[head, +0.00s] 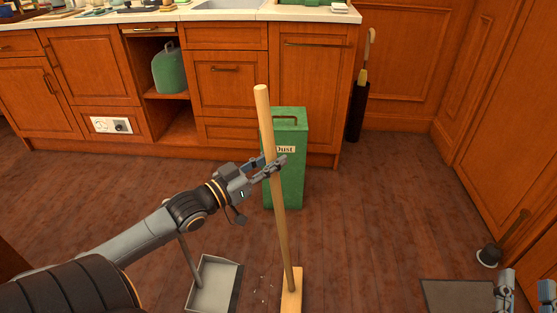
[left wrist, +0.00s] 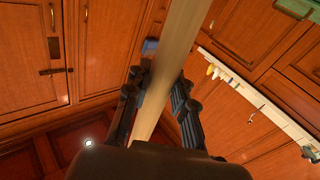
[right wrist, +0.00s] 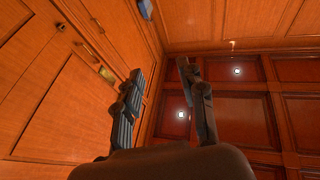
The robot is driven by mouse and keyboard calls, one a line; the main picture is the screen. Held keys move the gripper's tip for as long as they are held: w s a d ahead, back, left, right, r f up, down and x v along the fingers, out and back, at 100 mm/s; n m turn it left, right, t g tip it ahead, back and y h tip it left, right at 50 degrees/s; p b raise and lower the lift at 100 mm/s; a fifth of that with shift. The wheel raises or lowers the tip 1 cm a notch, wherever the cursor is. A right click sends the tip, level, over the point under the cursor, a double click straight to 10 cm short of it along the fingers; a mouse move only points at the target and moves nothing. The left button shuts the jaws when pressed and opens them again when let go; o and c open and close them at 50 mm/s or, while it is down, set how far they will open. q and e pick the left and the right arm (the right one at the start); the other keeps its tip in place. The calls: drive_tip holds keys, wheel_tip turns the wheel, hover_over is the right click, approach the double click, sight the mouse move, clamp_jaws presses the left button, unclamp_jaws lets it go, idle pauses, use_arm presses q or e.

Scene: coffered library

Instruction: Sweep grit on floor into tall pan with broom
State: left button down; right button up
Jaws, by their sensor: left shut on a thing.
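The broom has a long pale wooden handle (head: 281,225) and a wooden head (head: 291,292) on the floor. My left gripper (head: 277,165) is shut around the handle at mid-height; the handle also runs between its fingers in the left wrist view (left wrist: 172,65). The handle stands nearly upright, its top tilted left. The tall pan (head: 213,287) is grey and sits on the floor left of the broom head, with its upright handle at its left. Small grit (head: 262,291) lies between pan and broom head. My right gripper (head: 527,290) is open and empty at bottom right, also in the right wrist view (right wrist: 160,90).
A green bin labelled Dust (head: 290,180) stands behind the broom against the cabinets (head: 225,80). A grey mat (head: 455,294) and a dark plunger-like object (head: 490,255) lie to the right. An umbrella stand (head: 357,110) is at the back. Floor between is clear.

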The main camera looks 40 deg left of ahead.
use_arm(q)
drive_tip(key=shift+s+a+r, duration=0.1)
drive_tip(key=shift+s+a, duration=0.3)
drive_tip(key=shift+a, duration=0.3)
use_arm(e)
drive_tip(key=shift+w+f+g, duration=0.1)
drive_tip(key=shift+f+g, duration=0.5)
drive_tip(key=shift+f, duration=0.2)
use_arm(q)
drive_tip(key=shift+s+a+p, duration=0.35)
drive_tip(key=shift+a, duration=0.2)
drive_tip(key=shift+s+a+p, duration=0.3)
drive_tip(key=shift+s+a, duration=0.05)
drive_tip(key=shift+a, duration=0.2)
use_arm(e)
drive_tip(key=shift+w+d+f+g+h, duration=0.15)
drive_tip(key=shift+f+g+h, duration=0.2)
drive_tip(key=shift+f+g, duration=0.55)
drive_tip(key=shift+w+d+f+g+h, duration=0.15)
drive_tip(key=shift+f+g+h, duration=0.25)
drive_tip(key=shift+f, duration=0.85)
